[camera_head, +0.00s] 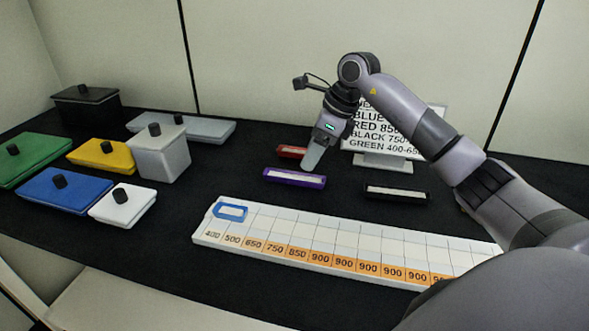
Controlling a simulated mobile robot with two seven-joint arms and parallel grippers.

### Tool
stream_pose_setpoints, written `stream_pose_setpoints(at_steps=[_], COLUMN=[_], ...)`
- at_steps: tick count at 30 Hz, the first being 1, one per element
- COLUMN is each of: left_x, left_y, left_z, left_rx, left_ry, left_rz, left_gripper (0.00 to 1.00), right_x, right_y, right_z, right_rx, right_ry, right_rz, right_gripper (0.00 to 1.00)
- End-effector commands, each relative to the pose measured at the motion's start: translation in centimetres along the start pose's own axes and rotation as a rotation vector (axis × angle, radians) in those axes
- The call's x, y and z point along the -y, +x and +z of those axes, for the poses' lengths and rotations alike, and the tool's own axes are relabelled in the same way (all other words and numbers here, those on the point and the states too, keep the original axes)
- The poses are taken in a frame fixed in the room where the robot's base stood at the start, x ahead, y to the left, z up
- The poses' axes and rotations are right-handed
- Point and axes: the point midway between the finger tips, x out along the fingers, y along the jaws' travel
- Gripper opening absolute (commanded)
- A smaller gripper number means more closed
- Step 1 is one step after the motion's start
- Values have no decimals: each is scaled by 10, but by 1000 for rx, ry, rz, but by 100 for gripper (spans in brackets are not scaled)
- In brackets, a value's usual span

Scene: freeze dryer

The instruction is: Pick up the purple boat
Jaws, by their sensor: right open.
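My right gripper (313,158) reaches in from the right and hangs just above and behind the boat's right half, fingers pointing down and slightly left. It is open, with nothing seen between its fingers. I cannot tell whether the fingertips touch the boat or the table. My left gripper is not in view.
A red boat (290,151) lies just behind, partly hidden by the gripper; a black boat (397,194) lies right. A blue boat (231,211) sits on the numbered white board (330,233) in front. A text sign (385,160) stands behind. Several lidded boxes (62,188) fill the left.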

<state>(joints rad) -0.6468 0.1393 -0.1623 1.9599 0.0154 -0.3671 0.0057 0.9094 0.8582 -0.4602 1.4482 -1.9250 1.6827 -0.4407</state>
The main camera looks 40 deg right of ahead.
Motion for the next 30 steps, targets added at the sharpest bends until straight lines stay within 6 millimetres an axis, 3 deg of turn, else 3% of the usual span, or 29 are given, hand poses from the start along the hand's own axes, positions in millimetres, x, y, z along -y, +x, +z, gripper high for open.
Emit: stream_pose_setpoints(at_steps=[8,21,30], left_x=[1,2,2], left_y=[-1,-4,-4], left_z=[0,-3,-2], left_rx=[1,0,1], left_ry=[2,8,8], left_rz=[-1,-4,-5], left_gripper=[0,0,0], right_x=[0,-6,-6], right_y=[12,67,71], right_z=[0,10,10], right_rx=[-3,-2,-2], right_ry=[0,1,1], right_rz=[0,0,-2], right_gripper=[63,63,63])
